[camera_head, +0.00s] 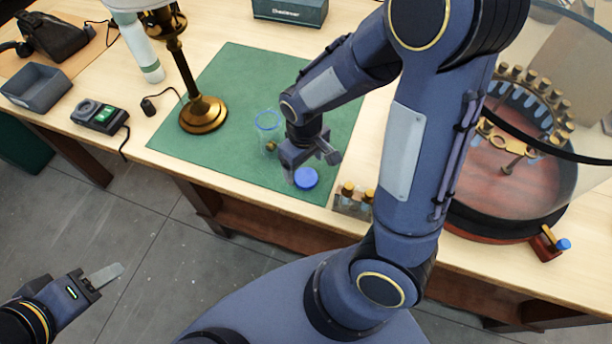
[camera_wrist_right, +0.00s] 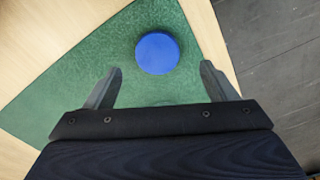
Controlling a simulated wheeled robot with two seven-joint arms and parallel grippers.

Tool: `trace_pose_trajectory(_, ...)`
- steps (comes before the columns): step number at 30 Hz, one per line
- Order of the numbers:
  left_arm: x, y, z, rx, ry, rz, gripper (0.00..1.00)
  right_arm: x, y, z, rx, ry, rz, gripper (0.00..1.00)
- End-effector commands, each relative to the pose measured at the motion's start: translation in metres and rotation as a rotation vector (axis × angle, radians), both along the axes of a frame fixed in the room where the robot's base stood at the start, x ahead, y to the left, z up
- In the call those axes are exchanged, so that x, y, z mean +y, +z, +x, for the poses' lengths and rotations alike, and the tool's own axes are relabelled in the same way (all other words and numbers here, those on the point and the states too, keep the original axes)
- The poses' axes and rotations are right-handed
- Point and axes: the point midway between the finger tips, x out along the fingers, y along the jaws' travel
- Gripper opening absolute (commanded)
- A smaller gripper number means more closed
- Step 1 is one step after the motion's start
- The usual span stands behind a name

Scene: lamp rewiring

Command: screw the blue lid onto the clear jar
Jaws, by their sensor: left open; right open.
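The blue lid (camera_head: 306,178) lies flat on the green mat near the front edge of the table. It also shows in the right wrist view (camera_wrist_right: 158,53), ahead of and between the two fingers. The clear jar (camera_head: 268,128) stands upright on the mat just left of my right gripper, with a small dark or brassy object visible near its base. My right gripper (camera_head: 312,168) is open and empty above the mat, close to the lid. My left gripper (camera_head: 108,275) is open, low at the left, away from the table and over the floor.
A brass lamp (camera_head: 203,112) stands on the green mat (camera_head: 225,75) left of the jar. A small holder (camera_head: 352,203) with brass-topped vials is right of the lid. A round carousel (camera_head: 505,185) fills the right side. Mat behind the jar is mostly clear.

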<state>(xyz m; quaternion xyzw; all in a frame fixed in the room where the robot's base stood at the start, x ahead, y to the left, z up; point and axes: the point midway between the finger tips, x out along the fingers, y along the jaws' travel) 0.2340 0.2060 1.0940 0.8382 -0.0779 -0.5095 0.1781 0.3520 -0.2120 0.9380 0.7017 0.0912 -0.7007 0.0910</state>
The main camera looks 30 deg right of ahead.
Motion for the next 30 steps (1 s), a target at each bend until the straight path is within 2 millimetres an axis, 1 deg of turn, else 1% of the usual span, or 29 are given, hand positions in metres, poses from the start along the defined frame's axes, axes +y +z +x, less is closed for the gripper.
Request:
trace_pose_trajectory(2,0.0,0.001,0.0,0.0,0.0,0.0,0.47,-0.001,-0.006,-0.001,0.006,-0.001,-0.002,0.79)
trace_pose_trajectory(9,0.0,0.003,0.0,0.0,0.0,0.0,0.47,-0.004,-0.042,-0.001,0.006,-0.002,-0.002,0.79)
trace_pose_trajectory(11,0.0,0.003,0.0,0.0,0.0,0.0,0.47,-0.004,-0.048,-0.001,0.005,-0.002,-0.001,0.79)
trace_pose_trajectory(14,0.0,0.003,0.0,0.0,0.0,0.0,0.47,-0.004,-0.052,-0.001,0.003,0.0,-0.001,0.79)
trace_pose_trajectory(23,0.0,0.003,0.0,0.0,0.0,0.0,0.47,-0.004,-0.052,0.0,0.001,0.0,0.0,0.79)
trace_pose_trajectory(26,0.0,0.003,0.0,0.0,0.0,0.0,0.47,-0.004,-0.052,0.0,0.001,0.0,0.0,0.68)
trace_pose_trajectory(30,0.0,0.003,0.0,0.0,0.0,0.0,0.47,-0.004,-0.051,0.0,0.001,0.0,0.0,0.5)
